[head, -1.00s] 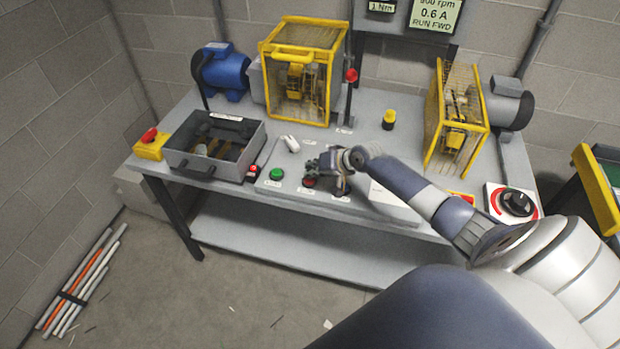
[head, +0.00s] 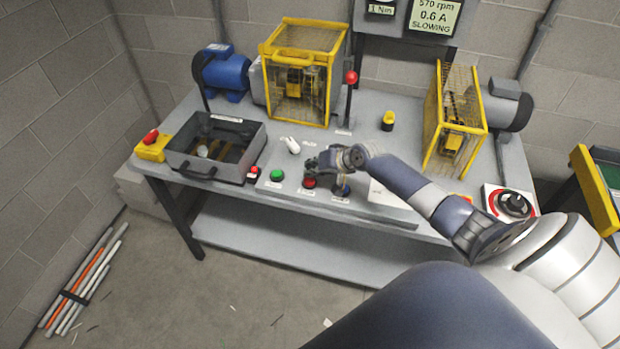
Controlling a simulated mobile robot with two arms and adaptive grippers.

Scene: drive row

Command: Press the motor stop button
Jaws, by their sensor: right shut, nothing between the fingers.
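A dark blue button (head: 343,190) lies to the right, partly under the gripper. My left gripper is not in view.
A grey open tray (head: 215,145) and a yellow box with a red mushroom button (head: 151,137) stand at left. A red-knobbed lever (head: 350,95) stands behind the panel. Yellow cages (head: 302,70) and a black rotary knob (head: 513,204) flank the area. Floor in front is mostly clear.

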